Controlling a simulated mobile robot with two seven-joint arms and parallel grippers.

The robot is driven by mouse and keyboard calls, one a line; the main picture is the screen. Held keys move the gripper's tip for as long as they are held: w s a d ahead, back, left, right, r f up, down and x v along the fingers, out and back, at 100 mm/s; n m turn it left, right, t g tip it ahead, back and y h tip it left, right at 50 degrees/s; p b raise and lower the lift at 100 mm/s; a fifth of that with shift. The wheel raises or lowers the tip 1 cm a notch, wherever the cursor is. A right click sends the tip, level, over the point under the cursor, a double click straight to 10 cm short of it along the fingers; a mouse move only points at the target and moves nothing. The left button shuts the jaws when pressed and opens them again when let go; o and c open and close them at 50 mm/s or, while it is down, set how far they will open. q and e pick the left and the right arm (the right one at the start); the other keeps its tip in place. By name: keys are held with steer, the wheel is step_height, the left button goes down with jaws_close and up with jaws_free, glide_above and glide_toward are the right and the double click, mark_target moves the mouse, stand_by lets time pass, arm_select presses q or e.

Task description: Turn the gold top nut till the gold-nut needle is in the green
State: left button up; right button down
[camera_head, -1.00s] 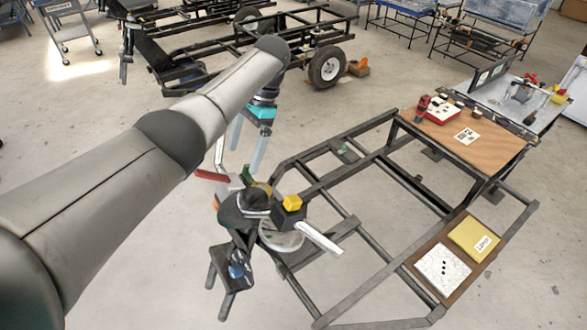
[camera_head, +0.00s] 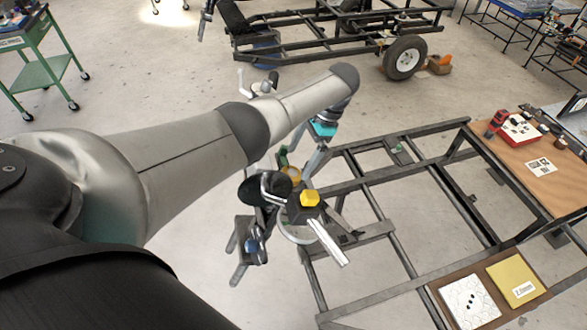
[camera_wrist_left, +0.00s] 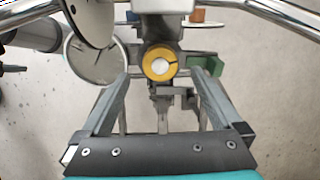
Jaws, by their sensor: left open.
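The gold top nut (camera_wrist_left: 160,63) is a round gold ring with a pale centre. It lies ahead of my left gripper (camera_wrist_left: 160,76), between the lines of its two fingers; the fingers are apart and hold nothing. In the head view a gold round part (camera_head: 291,175), seemingly the nut, shows beside the fingers of my left gripper (camera_head: 308,168). A pale round dial face (camera_wrist_left: 95,57) is left of the nut in the wrist view, partly covered by a grey disc. I cannot read a needle or a green zone. My right gripper is out of view.
A green block (camera_wrist_left: 206,68) is close to the right finger. Chrome bars cross the top of the wrist view. A yellow-capped black block (camera_head: 310,200) stands near the gripper. A dark frame (camera_head: 375,205) and a wooden table (camera_head: 535,185) lie to the right.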

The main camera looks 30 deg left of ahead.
mark_target(292, 173)
arm_select(q)
steer(key=x, duration=0.5)
steer(key=shift+f, duration=0.15)
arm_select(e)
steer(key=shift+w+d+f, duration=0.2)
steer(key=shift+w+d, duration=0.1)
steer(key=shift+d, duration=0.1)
arm_select(q)
steer(key=c, duration=1.4)
